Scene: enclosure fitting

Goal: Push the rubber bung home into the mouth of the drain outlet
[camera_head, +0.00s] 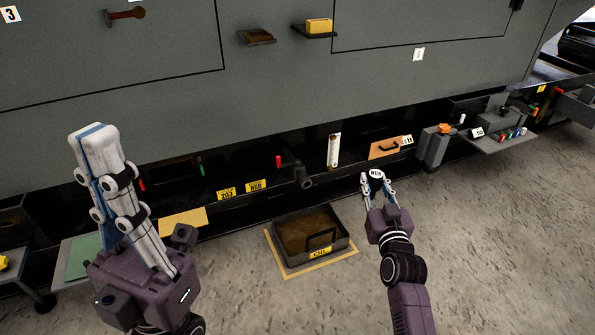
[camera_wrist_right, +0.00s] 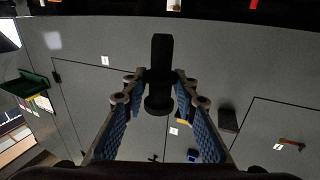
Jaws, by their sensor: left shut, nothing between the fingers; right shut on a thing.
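The drain outlet (camera_head: 305,181) is a short dark pipe stub under the grey enclosure, near a red-tipped lever and a yellow N08 label (camera_head: 256,186). My right gripper (camera_head: 376,182) is to the right of the outlet and apart from it. It is shut on the rubber bung, whose white round face (camera_head: 376,174) shows lettering that looks like N08. In the right wrist view the bung (camera_wrist_right: 160,76) is a black stepped plug between the fingertips. My left gripper (camera_head: 94,138) is raised at the left, shut and empty. The outlet's mouth is too small to see clearly.
An oil tray (camera_head: 345,243) with a handle stands on the floor below the outlet. A white upright strip (camera_head: 334,150) and an orange panel (camera_head: 384,149) lie right of the outlet. A grey block with an orange knob (camera_head: 436,147) stands further right. The floor at right is clear.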

